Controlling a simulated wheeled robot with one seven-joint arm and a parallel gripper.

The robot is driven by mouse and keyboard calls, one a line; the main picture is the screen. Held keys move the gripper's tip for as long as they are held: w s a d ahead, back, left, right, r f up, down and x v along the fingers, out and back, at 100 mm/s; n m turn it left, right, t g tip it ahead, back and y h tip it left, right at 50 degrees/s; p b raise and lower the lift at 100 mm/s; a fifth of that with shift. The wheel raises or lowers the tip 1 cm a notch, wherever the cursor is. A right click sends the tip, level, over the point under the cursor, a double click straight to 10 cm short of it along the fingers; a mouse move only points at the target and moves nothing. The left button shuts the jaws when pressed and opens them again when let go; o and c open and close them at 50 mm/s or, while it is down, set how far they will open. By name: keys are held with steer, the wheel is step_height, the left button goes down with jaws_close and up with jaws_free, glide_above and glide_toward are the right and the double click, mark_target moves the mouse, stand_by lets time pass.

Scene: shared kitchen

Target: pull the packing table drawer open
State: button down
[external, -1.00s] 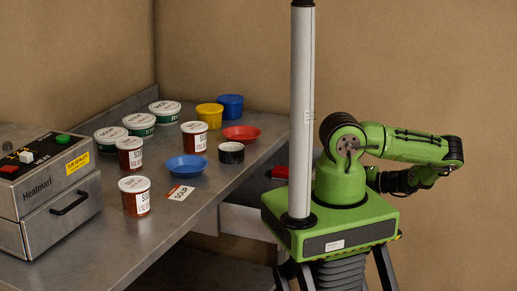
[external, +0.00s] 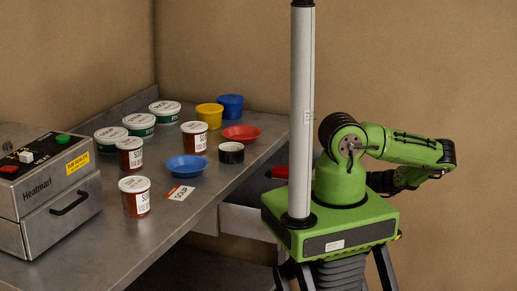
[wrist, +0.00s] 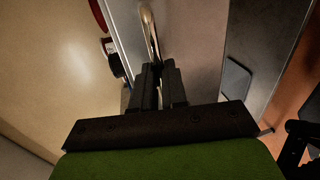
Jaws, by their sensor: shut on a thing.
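The packing table (external: 105,245) stands at left in the external view. A pale grey drawer part (external: 247,222) shows under its right edge, partly hidden by my column and base. In the wrist view, a shiny bar handle (wrist: 151,38) runs along the pale drawer front (wrist: 187,45). My gripper (wrist: 158,72) has its two black fingers around the near end of this handle and is shut on it. In the external view, my gripper is hidden behind my column and arm. How far the drawer stands out cannot be told.
On the table are a red bowl (external: 241,133), a black tub (external: 231,153), a blue bowl (external: 187,167) and several lidded tubs. A grey Heatmart machine (external: 50,190) stands at left. The red bowl (wrist: 98,15) and black tub (wrist: 113,57) edge into the wrist view.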

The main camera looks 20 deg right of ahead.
steer(key=f+v, duration=0.2)
steer(key=v, duration=0.7)
steer(key=shift+s+d, duration=0.2)
steer(key=c, duration=1.2)
jaws_free()
steer(key=b+v, duration=0.1)
steer(key=v, duration=1.4)
steer(key=shift+s+d, duration=0.25)
